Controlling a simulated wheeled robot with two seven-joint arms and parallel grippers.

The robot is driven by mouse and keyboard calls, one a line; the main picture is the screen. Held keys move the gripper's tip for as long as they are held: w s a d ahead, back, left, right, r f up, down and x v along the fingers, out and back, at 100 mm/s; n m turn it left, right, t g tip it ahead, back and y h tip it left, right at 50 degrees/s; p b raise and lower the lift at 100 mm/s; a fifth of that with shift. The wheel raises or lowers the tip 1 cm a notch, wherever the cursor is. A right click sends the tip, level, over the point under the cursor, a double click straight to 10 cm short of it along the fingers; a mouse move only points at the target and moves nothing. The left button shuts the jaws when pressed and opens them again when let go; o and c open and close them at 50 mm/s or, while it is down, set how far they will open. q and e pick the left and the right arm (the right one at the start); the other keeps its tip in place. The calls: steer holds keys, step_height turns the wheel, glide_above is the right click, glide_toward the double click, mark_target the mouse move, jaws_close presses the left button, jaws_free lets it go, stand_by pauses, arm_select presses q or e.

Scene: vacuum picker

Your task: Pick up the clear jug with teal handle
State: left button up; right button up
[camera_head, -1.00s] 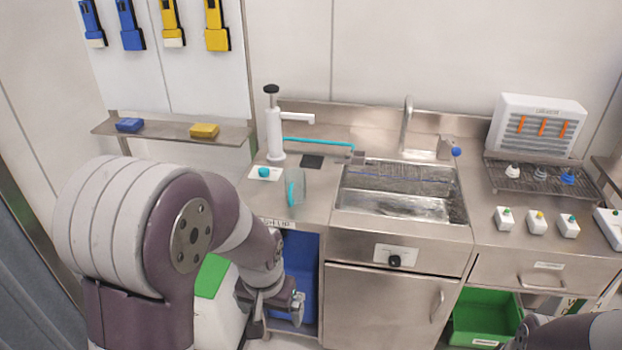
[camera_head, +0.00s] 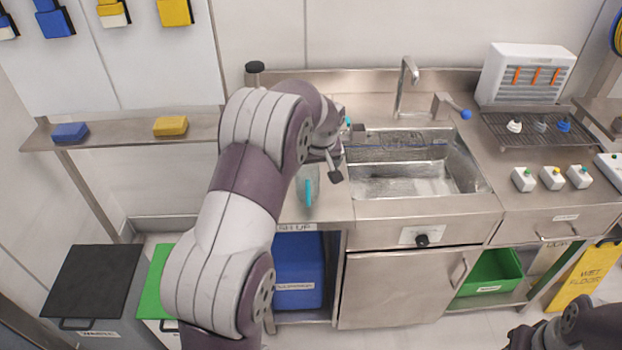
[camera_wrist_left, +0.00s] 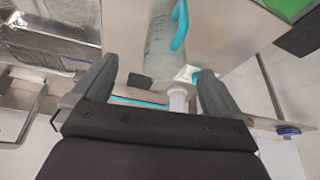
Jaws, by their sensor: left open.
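The clear jug with teal handle (camera_head: 310,190) stands on the steel counter left of the sink, its left part hidden behind my left arm. My left gripper (camera_head: 334,166) is above the counter near the jug, partly hidden by its own wrist. In the left wrist view the jug (camera_wrist_left: 158,48) shows beyond the open fingers of my left gripper (camera_wrist_left: 157,78), roughly in line with the gap. Nothing is between the fingers. At the bottom right of the head view is part of my right arm; its gripper (camera_head: 520,338) shows too little to judge.
The sink (camera_head: 415,180) is right of the jug. The white pump dispenser behind is mostly hidden by my arm; its dark top (camera_head: 254,68) shows. A shelf (camera_head: 110,140) is at the left. A drying rack (camera_head: 540,128) and small white boxes stand at the right.

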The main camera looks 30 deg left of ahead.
mark_target(308, 172)
arm_select(q)
steer(key=a+f, duration=0.1)
steer(key=w+a+f, duration=0.1)
steer(key=f, duration=0.1)
steer(key=shift+w, duration=0.15)
steer(key=p+x, duration=0.2)
steer(key=x, duration=0.2)
steer(key=shift+f, duration=0.3)
steer(key=shift+a+f, duration=0.2)
steer(key=shift+f, duration=0.1)
steer(key=shift+r, duration=0.1)
steer(key=c, duration=0.6)
steer(key=shift+d, duration=0.1)
steer(key=c, duration=0.4)
steer(key=shift+c, duration=0.3)
arm_select(e)
steer(key=shift+a+r, duration=0.2)
steer(key=shift+r, duration=0.35)
steer(key=shift+a+r, duration=0.2)
steer(key=shift+r, duration=0.35)
